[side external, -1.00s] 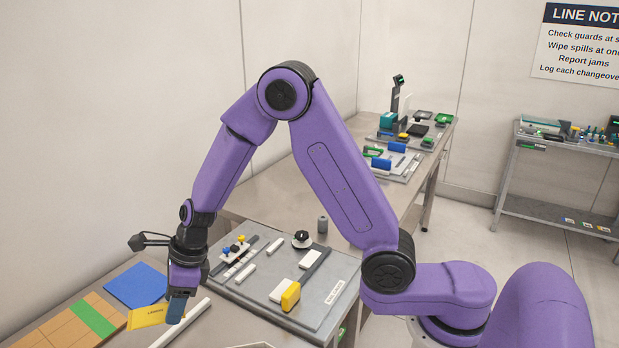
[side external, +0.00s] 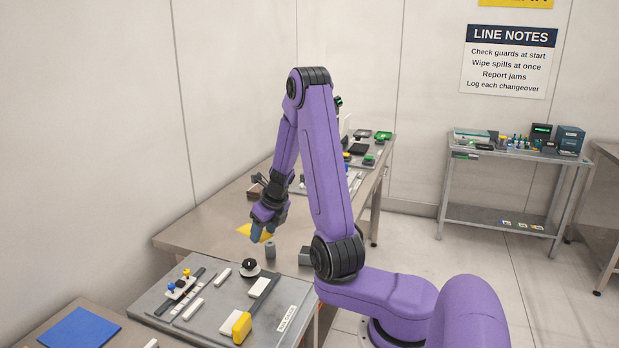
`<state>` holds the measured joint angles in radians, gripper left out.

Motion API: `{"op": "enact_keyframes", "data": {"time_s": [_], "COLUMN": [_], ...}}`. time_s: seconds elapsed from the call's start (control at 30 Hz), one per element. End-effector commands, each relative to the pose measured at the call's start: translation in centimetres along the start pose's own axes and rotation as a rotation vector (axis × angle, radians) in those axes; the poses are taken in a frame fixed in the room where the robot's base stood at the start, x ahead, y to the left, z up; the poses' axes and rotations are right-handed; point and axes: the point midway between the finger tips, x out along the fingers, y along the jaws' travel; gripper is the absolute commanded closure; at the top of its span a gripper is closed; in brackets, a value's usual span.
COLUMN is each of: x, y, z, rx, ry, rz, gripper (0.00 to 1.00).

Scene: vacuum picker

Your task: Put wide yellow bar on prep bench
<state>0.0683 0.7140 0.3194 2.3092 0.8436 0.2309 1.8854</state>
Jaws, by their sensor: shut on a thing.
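The wide yellow bar (side external: 246,231) is a flat yellow piece. My gripper (side external: 263,231) is shut on it, and the fingers hide part of it. The bar is over the long grey-brown bench (side external: 200,222), taken as the prep bench, just behind a small grey cylinder (side external: 270,250). I cannot tell whether the bar touches the bench top or hangs a little above it.
A grey board (side external: 165,312) with white bars, a black knob (side external: 249,267) and a yellow-ended handle (side external: 241,327) lies in front. A blue mat (side external: 80,330) is at the lower left. The bench's left part is clear.

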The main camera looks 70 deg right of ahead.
Motion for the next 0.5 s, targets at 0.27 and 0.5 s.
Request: {"op": "enact_keyframes", "data": {"time_s": [0.27,0.5], "x": [-2.4,-3.4], "y": [-10.1,-13.2], "z": [-5.0,-7.4], "rx": [0.305,0.417], "ry": [0.000,0.002], "rz": [-0.128,-0.175], "gripper": [0.78,0.78]}}
